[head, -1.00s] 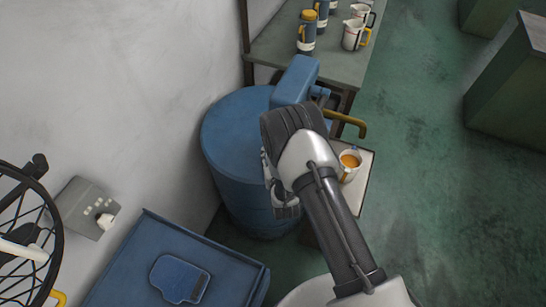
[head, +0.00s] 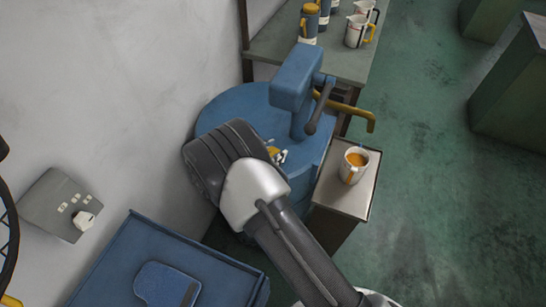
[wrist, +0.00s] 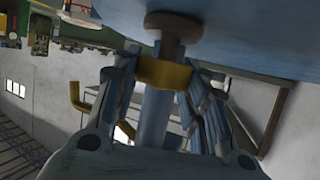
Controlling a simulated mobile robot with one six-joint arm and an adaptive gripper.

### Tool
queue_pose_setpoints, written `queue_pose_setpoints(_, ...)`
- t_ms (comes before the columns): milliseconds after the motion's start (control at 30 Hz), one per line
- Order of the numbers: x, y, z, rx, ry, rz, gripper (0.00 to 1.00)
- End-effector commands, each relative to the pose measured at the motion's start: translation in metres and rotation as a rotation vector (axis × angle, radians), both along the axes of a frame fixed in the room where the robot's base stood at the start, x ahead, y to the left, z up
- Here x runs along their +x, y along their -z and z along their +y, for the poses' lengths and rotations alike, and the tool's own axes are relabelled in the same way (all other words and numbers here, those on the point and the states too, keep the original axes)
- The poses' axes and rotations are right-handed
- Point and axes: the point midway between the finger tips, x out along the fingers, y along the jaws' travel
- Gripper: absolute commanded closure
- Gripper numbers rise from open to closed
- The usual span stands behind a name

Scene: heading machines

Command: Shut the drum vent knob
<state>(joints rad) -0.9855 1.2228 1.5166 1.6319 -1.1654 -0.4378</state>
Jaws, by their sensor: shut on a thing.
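The blue drum (head: 225,112) stands against the wall, with a blue pump (head: 298,80) rising from its lid. My gripper (wrist: 165,75) is at the lid in the wrist view. Its fingers are shut on a yellow knob piece (wrist: 176,75), which sits by a brown round base (wrist: 172,27) against the drum's blue surface. In the head view my wrist hides most of the gripper, and only a little yellow and white shows past it at the lid. I cannot tell how far the knob is turned.
A small stand (head: 340,196) with a mug (head: 353,165) of orange liquid is right of the drum. The pump's yellow spout (head: 350,106) reaches over it. A bench (head: 346,62) with mugs is behind. A blue cabinet (head: 210,265) and a wall box (head: 48,203) are at left.

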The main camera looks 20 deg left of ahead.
Motion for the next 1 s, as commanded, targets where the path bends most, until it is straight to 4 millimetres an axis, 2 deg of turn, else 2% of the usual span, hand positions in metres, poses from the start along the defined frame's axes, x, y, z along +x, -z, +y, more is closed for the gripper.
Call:
queue_pose_setpoints(200,0.0012,0.0039,0.0030,0.006,0.176,-0.003,0.84)
queue_pose_setpoints(500,0.0014,0.0020,0.0018,0.004,0.339,-0.003,0.84)
queue_pose_setpoints(1000,0.0017,-0.0021,0.0004,0.000,0.404,-0.005,0.84)
